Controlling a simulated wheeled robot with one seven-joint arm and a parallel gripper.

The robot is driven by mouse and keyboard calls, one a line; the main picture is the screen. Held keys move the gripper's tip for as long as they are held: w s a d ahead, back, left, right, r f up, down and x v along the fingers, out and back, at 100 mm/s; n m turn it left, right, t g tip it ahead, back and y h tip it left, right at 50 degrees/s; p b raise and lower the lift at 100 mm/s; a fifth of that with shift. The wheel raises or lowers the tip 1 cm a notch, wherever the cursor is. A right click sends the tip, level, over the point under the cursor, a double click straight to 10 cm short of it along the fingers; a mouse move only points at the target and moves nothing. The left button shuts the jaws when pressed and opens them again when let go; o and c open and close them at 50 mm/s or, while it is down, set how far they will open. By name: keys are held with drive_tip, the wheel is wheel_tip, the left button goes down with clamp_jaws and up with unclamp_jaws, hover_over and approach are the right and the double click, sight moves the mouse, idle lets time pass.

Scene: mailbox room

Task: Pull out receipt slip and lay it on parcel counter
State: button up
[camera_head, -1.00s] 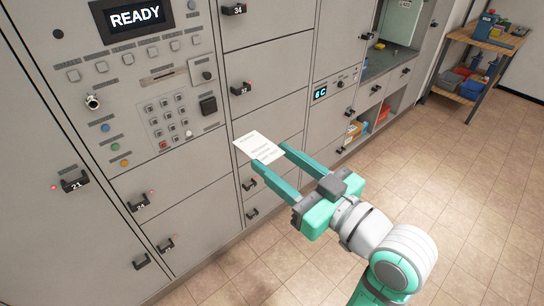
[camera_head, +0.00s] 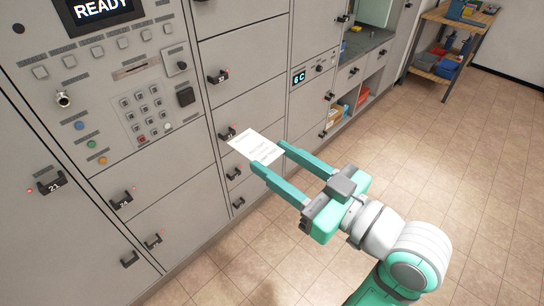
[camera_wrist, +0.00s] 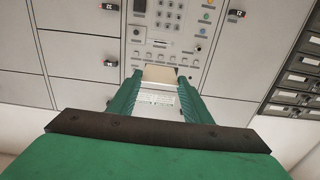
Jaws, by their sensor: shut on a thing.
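The receipt slip (camera_head: 256,146) is a small white sheet with faint printed lines. My gripper (camera_head: 270,157) is shut on it, with the slip between the two green fingertips and sticking out past them. It is held in the air in front of the locker doors, clear of the panel. The wrist view also shows the slip (camera_wrist: 158,92) between the fingers. The parcel counter (camera_head: 368,47) is the dark grey surface in the recess at the upper right, apart from my gripper. A small yellow item lies on it.
The control panel (camera_head: 110,80) with buttons, keypad and a slot is at the left. Locker doors with black handles line the wall. A wooden shelf (camera_head: 455,45) with boxes stands at the far right. The tiled floor (camera_head: 470,170) is open.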

drive_tip(key=shift+v, duration=1.05)
drive_tip(key=shift+w, duration=0.1)
